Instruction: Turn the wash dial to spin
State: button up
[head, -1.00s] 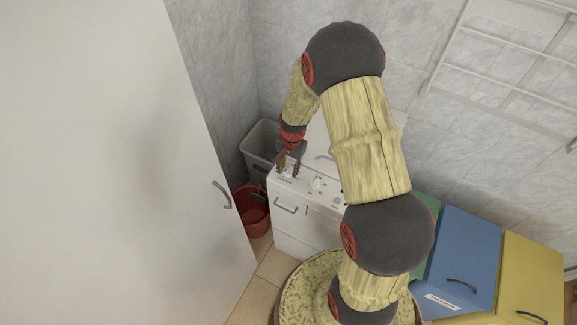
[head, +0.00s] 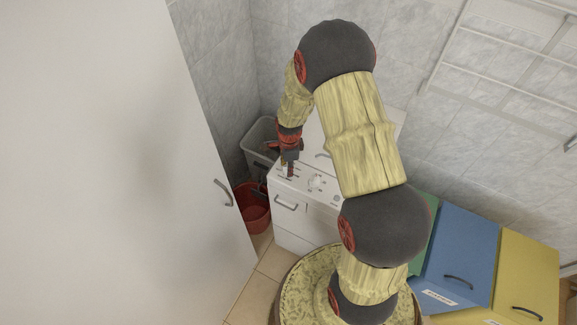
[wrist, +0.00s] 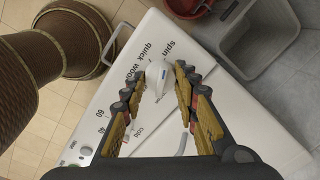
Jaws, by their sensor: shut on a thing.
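The white washing machine (head: 290,222) stands in the corner with its control panel on top. In the wrist view, the white wash dial (wrist: 158,76) sits on the panel (wrist: 235,100), with the printed words "spin", "quick" and "wool" beside it and "cold" further down. My gripper (wrist: 166,72) is shut on the dial, one finger at each side of it. In the head view my gripper (head: 288,170) points down at the panel's left part, and the dial cannot be made out there. The setting that the dial points to is not clear.
A red bucket (head: 253,212) and a grey bin (head: 260,138) stand left of and behind the machine. A large white door (head: 110,170) fills the left. Blue (head: 460,255) and yellow (head: 530,280) lidded bins stand at the right, under a white wall rack (head: 500,75).

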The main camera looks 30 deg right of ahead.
jog(key=shift+m, duration=0.7)
jog(key=o, duration=1.1)
jog(key=shift+o, duration=0.3)
notch_tip(320, 180, up, 12)
jog(key=shift+s+a, duration=0.2)
jog(key=shift+s, duration=0.2)
